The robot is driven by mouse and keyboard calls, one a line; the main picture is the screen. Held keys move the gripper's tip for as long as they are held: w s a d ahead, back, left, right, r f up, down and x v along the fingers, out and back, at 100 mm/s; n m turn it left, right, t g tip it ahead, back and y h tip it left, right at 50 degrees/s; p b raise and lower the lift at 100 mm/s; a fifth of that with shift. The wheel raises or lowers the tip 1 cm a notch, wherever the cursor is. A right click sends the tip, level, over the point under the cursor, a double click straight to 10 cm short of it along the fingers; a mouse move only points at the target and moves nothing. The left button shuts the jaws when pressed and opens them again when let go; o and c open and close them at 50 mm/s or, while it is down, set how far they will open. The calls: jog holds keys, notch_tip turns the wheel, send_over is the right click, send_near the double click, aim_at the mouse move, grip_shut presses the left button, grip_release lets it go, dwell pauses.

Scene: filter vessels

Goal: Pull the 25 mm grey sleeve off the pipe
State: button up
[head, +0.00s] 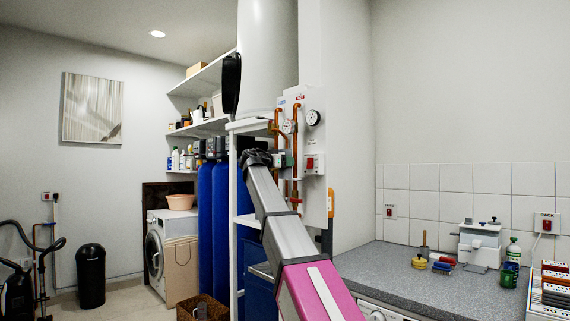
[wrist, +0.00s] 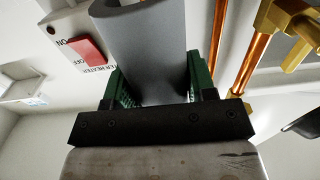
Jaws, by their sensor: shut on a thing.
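The grey sleeve (wrist: 148,50) is a smooth, thick tube that fills the upper middle of the wrist view. My gripper (wrist: 153,85) has green fingers, one on each side of the sleeve, and is shut on it. The sleeve's far end is near the top edge of the view; I cannot tell whether a pipe is inside it. In the head view my gripper (head: 281,160) is at the pipework panel, largely hidden by my arm. The sleeve is too small to make out there. A bare copper pipe (wrist: 229,72) runs just right of the gripper in the wrist view.
A red heater switch (wrist: 86,48) is close on the left in the wrist view. A brass fitting (wrist: 286,25) is at the upper right. In the head view, a gauge (head: 313,117) and copper pipes (head: 296,130) crowd the panel. A grey worktop (head: 400,270) lies to the right.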

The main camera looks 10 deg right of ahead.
jog(key=shift+s+a, duration=0.1)
jog(key=shift+v, duration=2.35)
jog(key=shift+f, duration=0.1)
